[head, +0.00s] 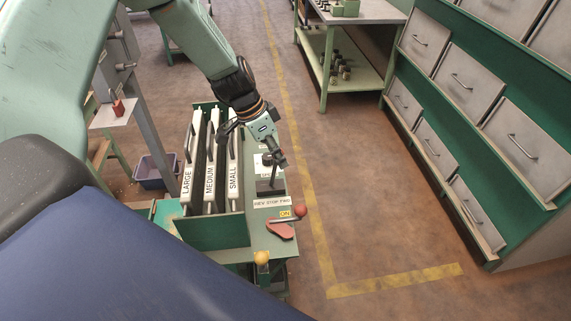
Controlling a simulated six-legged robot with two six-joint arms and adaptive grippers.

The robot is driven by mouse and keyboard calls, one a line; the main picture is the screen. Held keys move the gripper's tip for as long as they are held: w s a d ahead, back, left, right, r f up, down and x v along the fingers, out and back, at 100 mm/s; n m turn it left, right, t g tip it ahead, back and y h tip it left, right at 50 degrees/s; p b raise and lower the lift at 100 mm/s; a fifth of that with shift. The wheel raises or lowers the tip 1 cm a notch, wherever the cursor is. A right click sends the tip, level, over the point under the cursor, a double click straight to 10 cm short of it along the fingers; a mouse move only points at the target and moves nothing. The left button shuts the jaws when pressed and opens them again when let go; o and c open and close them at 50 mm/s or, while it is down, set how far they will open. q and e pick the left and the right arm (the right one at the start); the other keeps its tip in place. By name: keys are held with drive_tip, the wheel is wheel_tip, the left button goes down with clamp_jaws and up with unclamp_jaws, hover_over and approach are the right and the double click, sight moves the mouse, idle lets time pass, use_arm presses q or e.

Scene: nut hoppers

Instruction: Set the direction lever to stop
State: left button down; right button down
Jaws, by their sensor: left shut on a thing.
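The direction lever (274,181) is a dark stick rising from a dark slot on the green machine's top panel. It stands roughly upright, and my gripper hides its top end. The label REV STOP FWD (272,202) lies just in front of it; I cannot tell exactly which word the lever lines up with. My left gripper (277,160) reaches down from above and is shut on the lever's top. My right gripper is not in view.
A red-knobbed handle (300,212) with an ON label stands in front of the lever. White plates marked LARGE, MEDIUM and SMALL (234,170) stand left of it. A yellow knob (262,258) is nearer. Drawer cabinets (470,80) line the right; floor between is clear.

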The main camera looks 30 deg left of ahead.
use_arm(q)
drive_tip(key=shift+s+a+r+t+h, duration=0.15)
drive_tip(key=shift+a+t+h, duration=0.15)
drive_tip(key=shift+a, duration=0.15)
drive_tip(key=shift+s+a, duration=0.2)
drive_tip(key=shift+a, duration=0.1)
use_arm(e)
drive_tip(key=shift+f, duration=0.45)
use_arm(q)
drive_tip(key=shift+s+a, duration=0.2)
drive_tip(key=c, duration=1)
unclamp_jaws()
drive_tip(key=shift+s, duration=0.1)
drive_tip(key=shift+v, duration=3.95)
drive_tip(key=shift+r, duration=0.15)
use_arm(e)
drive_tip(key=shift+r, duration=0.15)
